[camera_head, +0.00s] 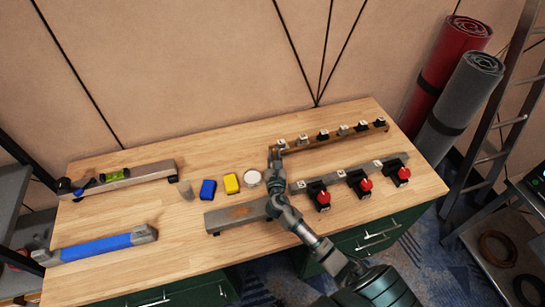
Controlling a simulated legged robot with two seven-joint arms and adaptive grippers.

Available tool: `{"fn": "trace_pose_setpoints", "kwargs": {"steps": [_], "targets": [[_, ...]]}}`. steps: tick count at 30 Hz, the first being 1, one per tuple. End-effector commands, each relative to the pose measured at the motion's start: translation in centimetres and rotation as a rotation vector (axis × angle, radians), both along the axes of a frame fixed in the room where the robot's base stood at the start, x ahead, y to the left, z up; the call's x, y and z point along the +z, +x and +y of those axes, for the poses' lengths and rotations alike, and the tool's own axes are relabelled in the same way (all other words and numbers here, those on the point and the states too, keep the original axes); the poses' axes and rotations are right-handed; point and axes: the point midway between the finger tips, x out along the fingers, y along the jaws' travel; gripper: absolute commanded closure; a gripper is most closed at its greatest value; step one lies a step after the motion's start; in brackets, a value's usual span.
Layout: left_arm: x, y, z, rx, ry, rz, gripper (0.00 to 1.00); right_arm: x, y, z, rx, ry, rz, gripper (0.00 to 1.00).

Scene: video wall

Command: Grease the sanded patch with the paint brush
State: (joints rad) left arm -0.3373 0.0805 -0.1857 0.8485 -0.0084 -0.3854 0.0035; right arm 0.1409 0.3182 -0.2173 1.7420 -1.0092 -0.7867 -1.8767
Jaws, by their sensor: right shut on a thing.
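A grey metal bar (220,220) lies near the table's front middle, with a brownish patch (240,212) on its top. My right gripper (275,160) is above the table, just right of a round white-topped tin (252,178) in the picture. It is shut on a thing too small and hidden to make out. I cannot pick out the paint brush for sure. My right arm covers the right end of the grey bar. My left gripper is not in view.
A yellow block (231,183), a blue block (208,190) and a small grey piece (185,190) stand left of the tin. A bar with red knobs (350,180) and a fitted rail (335,137) lie right. A blue bar (95,246) lies front left. Wood between them is clear.

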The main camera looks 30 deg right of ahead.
Motion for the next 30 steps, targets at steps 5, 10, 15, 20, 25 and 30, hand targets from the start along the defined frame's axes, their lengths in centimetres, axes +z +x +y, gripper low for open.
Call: {"fn": "trace_pose_setpoints", "kwargs": {"steps": [5, 10, 15, 20, 25, 30], "targets": [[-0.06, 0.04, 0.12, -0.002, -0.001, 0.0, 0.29, 0.15, 0.02, 0.33, 0.001, -0.002, -0.001, 1.0], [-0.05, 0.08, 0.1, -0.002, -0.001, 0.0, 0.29, 0.23, 0.02, 0.54, 0.001, -0.004, -0.001, 1.0], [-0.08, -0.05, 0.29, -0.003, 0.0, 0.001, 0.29, 0.12, 0.02, 0.29, 0.001, -0.001, 0.0, 1.0], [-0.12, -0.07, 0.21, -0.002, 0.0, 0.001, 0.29, -0.05, 0.01, 0.15, 0.001, 0.0, -0.001, 1.0], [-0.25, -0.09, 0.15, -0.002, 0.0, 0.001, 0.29, -0.3, 0.02, 0.1, 0.001, 0.0, 0.0, 1.0], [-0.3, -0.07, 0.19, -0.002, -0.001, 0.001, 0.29, -0.32, 0.02, 0.22, 0.001, 0.0, -0.001, 1.0]]}}
